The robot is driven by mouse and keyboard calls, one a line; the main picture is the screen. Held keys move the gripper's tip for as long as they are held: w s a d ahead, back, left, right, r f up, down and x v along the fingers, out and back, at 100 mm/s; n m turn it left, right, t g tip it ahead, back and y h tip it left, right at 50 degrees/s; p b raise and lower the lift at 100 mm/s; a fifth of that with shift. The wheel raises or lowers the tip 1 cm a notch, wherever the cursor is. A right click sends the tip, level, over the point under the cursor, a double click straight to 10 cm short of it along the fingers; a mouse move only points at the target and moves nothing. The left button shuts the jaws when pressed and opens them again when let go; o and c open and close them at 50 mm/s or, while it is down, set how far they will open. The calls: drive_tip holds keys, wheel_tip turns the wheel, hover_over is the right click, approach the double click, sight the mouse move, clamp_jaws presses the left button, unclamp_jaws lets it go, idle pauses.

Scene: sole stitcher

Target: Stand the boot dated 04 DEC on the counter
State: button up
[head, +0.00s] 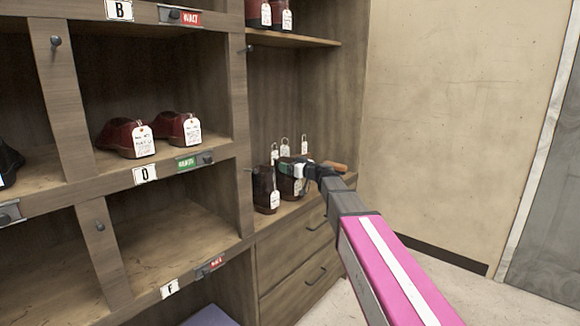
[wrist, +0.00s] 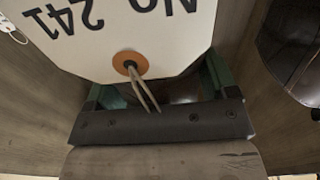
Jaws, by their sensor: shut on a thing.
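In the head view, two dark brown boots stand close together on the counter (head: 283,217) at the foot of the right bay. The left boot (head: 263,183) has a white tag hanging low on its front. My gripper (head: 291,162), with green fingers, is at the top of the right boot (head: 287,186) and is shut on it. In the wrist view, a large white tag (wrist: 130,35) reading "No 241" upside down hides much of the grasp. Its string and orange eyelet show. Part of another dark boot (wrist: 295,50) shows at right. No date is readable.
Several upright white tags (head: 285,146) show behind the boots. Red shoes (head: 128,137) sit in the cubby above label O (head: 145,174). The cubby above label F (head: 170,289) looks empty. Drawers (head: 300,262) are below the counter. A bare wall (head: 450,110) is at right.

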drive_tip(key=o, duration=1.7)
drive_tip(key=shift+c, duration=0.2)
drive_tip(key=v, duration=1.2)
drive_tip(key=s+d+f+m+g+h, duration=0.25)
drive_tip(key=s+f, duration=0.35)
drive_tip(key=f, duration=0.5)
drive_tip(key=s+d+f+m+g+h, duration=0.15)
drive_tip(key=s+f+g+h, duration=0.35)
drive_tip(key=f, duration=0.5)
drive_tip(key=s+d+f+m+g+h, duration=0.3)
drive_tip(key=s+d+f+m+h, duration=0.3)
drive_tip(key=s+d+f, duration=0.5)
drive_tip(key=shift+s+d+f+m+g+h, duration=0.2)
drive_tip(key=shift+s+f+m+g+h, duration=0.2)
drive_tip(key=shift+s+f, duration=1.3)
